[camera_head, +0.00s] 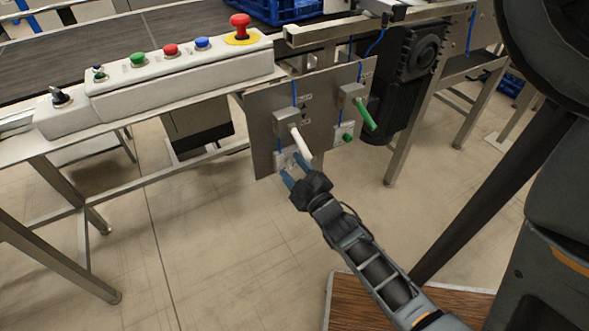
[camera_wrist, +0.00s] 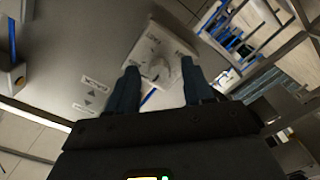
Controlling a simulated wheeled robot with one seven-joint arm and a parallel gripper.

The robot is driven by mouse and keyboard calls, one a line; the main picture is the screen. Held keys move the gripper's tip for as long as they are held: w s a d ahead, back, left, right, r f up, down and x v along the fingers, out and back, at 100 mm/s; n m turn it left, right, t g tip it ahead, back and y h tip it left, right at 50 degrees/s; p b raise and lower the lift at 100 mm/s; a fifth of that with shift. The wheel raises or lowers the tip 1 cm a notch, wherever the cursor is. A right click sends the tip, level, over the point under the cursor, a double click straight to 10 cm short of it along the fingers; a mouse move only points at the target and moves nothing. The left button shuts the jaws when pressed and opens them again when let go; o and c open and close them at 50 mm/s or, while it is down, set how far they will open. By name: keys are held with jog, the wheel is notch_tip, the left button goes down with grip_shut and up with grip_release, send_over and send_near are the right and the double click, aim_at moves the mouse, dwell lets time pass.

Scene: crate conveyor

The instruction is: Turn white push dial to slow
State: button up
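The white push dial (camera_wrist: 161,70) sits on a white labelled plate (camera_wrist: 152,46) on the grey metal panel (camera_head: 262,110). In the head view the plate (camera_head: 281,160) is low on the panel's left part, partly hidden by my gripper. My gripper (camera_head: 293,170) is at the plate, with its blue-grey fingers pointing at the panel. In the wrist view its two fingers (camera_wrist: 160,75) are apart, one to each side of the dial. No finger is seen closed on the dial, and I cannot tell whether either touches it. The plate's lettering is too blurred to read.
A white-handled lever (camera_head: 301,143) sticks out just above my gripper. A green-handled lever (camera_head: 365,114) and a green dial (camera_head: 348,137) are to the right. A button console (camera_head: 180,75) with a red emergency button (camera_head: 240,25) runs along the conveyor. Floor below is mostly clear.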

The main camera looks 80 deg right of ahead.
jog(key=v, duration=0.7)
jog(key=shift+s+a, duration=0.25)
jog(key=shift+a, duration=0.05)
dwell(0.7)
